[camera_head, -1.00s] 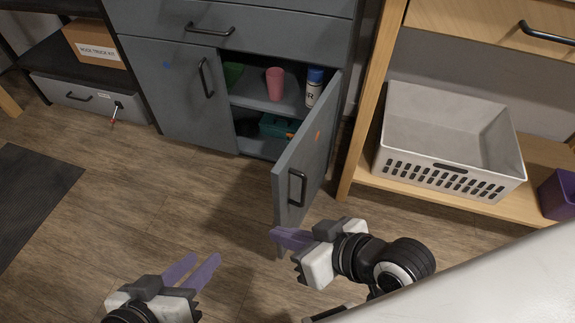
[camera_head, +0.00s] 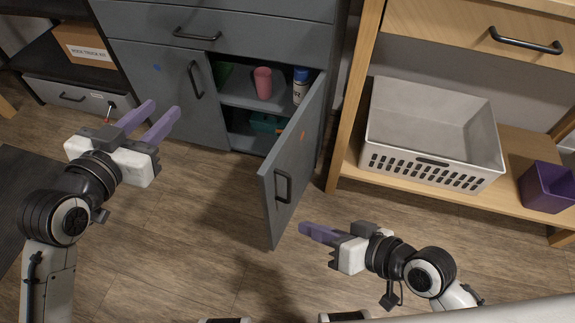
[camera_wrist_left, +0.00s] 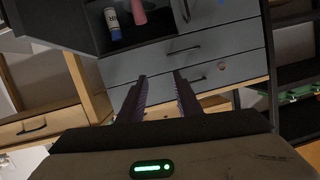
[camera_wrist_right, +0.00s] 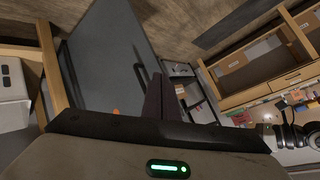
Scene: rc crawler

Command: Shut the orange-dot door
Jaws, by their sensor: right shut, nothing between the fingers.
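The grey door with the orange dot (camera_head: 300,160) stands open, swung out from the cabinet toward me. Its black handle (camera_head: 284,186) is near its free edge. In the right wrist view the door (camera_wrist_right: 108,58) fills the upper left, with the dot near its lower edge. My right gripper (camera_head: 304,229) is shut and empty, a little right of the door's lower free corner, apart from it in the head view. My left gripper (camera_head: 160,115) is open and empty, in front of the blue-dot door (camera_head: 175,88), which is shut. The left wrist view shows its spread fingers (camera_wrist_left: 160,90).
Inside the open cabinet are a pink cup (camera_head: 263,82), a spray can (camera_head: 300,85) and a teal box (camera_head: 266,122). A wooden shelf with a white basket (camera_head: 432,135) and purple bin (camera_head: 546,188) stands right. The floor (camera_head: 205,215) before the cabinet is clear.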

